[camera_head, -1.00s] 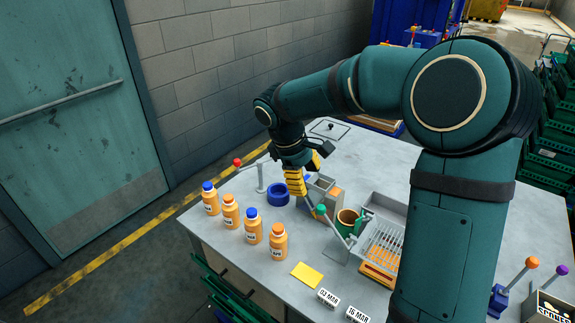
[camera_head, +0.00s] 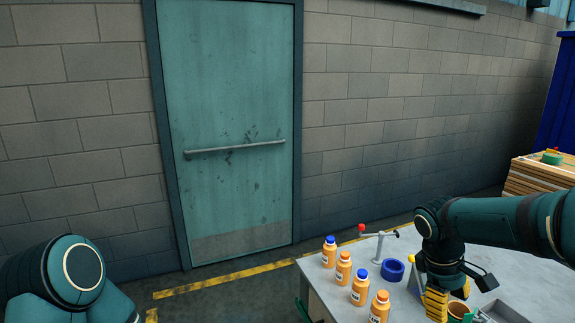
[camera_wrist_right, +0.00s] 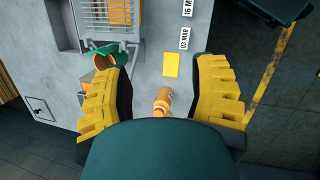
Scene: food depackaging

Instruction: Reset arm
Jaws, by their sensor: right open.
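My right gripper (camera_head: 437,304) hangs over the table at the lower right of the head view, beside a blue ring (camera_head: 392,270). In the wrist view the right gripper (camera_wrist_right: 160,78) has its two yellow ribbed fingers wide apart, with nothing held between them. An orange bottle (camera_wrist_right: 162,100) shows beyond the gap between them. My left arm (camera_head: 80,268) shows only as a rounded joint at the lower left; its gripper is out of view.
Orange bottles with blue or orange caps, including one (camera_head: 329,252), stand along the table's (camera_head: 317,268) left edge. A red-knobbed lever (camera_head: 378,238) stands behind them. A yellow card (camera_wrist_right: 171,65) lies flat. A closed door (camera_head: 228,130) and block wall are behind.

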